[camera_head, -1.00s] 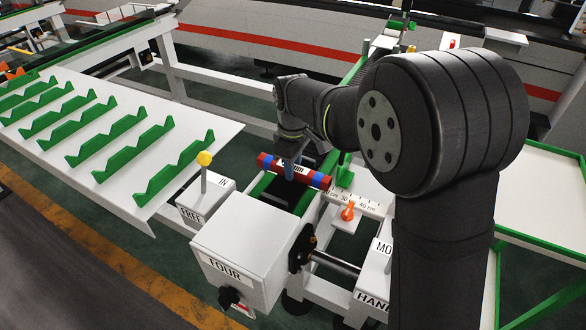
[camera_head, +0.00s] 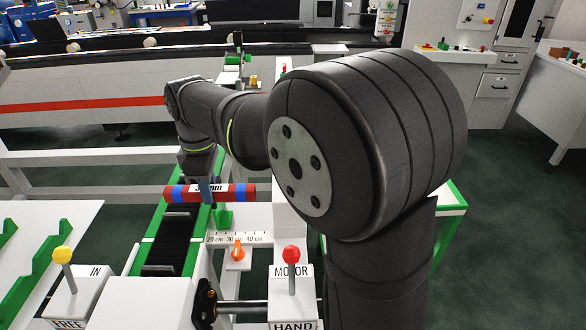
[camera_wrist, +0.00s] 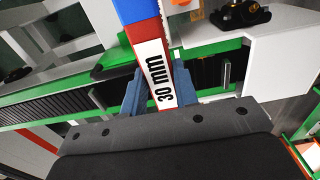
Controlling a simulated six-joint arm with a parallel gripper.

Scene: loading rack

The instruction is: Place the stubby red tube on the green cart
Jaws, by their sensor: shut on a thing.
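A short red tube (camera_head: 178,193) with blue bands and a white label is held level above the black conveyor strip in the head view. In the wrist view the tube (camera_wrist: 149,42) shows its "30 mm" label and a blue band. My gripper (camera_head: 205,190) is shut on the tube near its middle; its blue fingers (camera_wrist: 157,92) lie on both sides in the wrist view. A green-edged cart (camera_head: 452,203) shows at the right in the head view, mostly hidden behind my arm.
A yellow-knobbed lever (camera_head: 62,256) and a red-knobbed lever (camera_head: 291,256) stand in front. An orange peg (camera_head: 238,251) stands by the centimetre scale (camera_head: 240,238). A white rack (camera_head: 60,225) with green notched strips is at left. Open floor lies at right.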

